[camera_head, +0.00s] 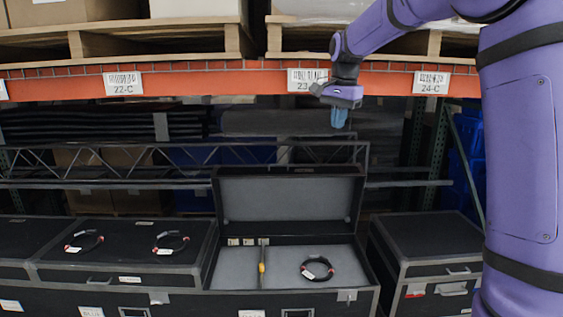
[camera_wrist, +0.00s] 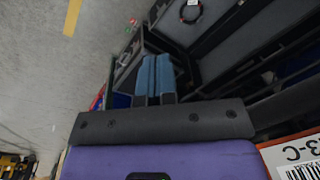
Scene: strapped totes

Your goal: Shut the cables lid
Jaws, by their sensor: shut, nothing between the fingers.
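An open black case (camera_head: 286,275) with a grey lining stands in the middle of the head view. Its lid (camera_head: 285,200) stands up at the back, roughly upright. A coiled black cable (camera_head: 317,268) lies inside on the right, and a yellow-handled tool lies left of it. My gripper (camera_head: 339,118) is high above the lid, a little to its right, and touches nothing. Its blue fingers (camera_wrist: 156,78) are together and empty in the wrist view. The case also shows at the top of the wrist view, with the coil (camera_wrist: 191,11) in it. I cannot read a cables label.
A closed case (camera_head: 125,245) with two coiled cables on top stands at left. Another closed case (camera_head: 430,240) stands at right. An orange shelf beam (camera_head: 210,80) with pallets runs behind my gripper. A metal truss (camera_head: 100,160) runs behind the cases.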

